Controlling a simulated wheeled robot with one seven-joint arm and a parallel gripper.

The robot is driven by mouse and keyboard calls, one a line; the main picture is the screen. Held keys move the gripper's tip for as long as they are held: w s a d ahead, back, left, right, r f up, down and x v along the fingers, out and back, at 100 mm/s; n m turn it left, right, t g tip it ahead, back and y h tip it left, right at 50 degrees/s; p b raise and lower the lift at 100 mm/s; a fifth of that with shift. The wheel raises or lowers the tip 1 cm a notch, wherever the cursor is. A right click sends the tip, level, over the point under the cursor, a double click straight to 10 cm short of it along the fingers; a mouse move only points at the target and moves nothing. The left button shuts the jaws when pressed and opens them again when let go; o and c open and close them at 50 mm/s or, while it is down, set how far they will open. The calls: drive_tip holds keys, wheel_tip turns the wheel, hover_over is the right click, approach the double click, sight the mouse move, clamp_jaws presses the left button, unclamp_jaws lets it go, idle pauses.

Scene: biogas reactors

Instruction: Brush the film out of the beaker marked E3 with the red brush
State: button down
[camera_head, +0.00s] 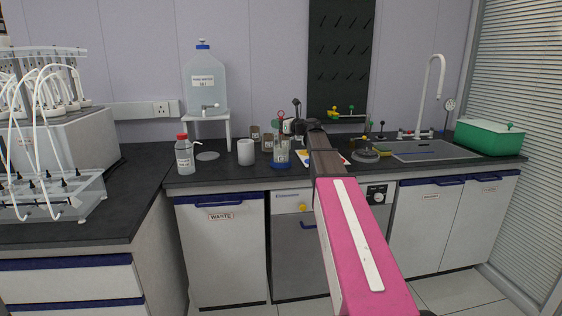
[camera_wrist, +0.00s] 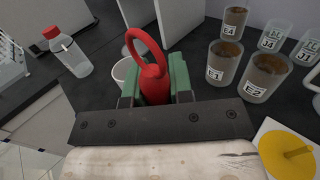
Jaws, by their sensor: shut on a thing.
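My gripper (camera_wrist: 153,85) is shut on the red brush (camera_wrist: 150,60), whose loop handle rises between the green fingers. In the head view my gripper (camera_head: 288,127) is above a clear vessel (camera_head: 281,152) with a blue base; its label is too small to read. The brush's lower end is hidden. In the wrist view, brown-filmed beakers stand at the right: one seems marked E1 (camera_wrist: 216,62), one E2 (camera_wrist: 262,75), and a farther one (camera_wrist: 233,22) reads E4 or E3. I cannot tell which beaker is E3.
Clearer beakers marked J4 (camera_wrist: 273,36) and J1 (camera_wrist: 308,48) stand beside the brown ones. A white cup (camera_head: 246,152) and a red-capped bottle (camera_head: 184,155) stand to the left. A yellow knobbed disc (camera_wrist: 285,158) lies on a white sheet. The sink (camera_head: 425,150) is at the right.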

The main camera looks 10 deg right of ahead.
drive_tip(key=shift+r, duration=0.1)
wheel_tip(320, 180, up, 11)
drive_tip(key=shift+r, duration=0.15)
idle(1.2)
idle(0.9)
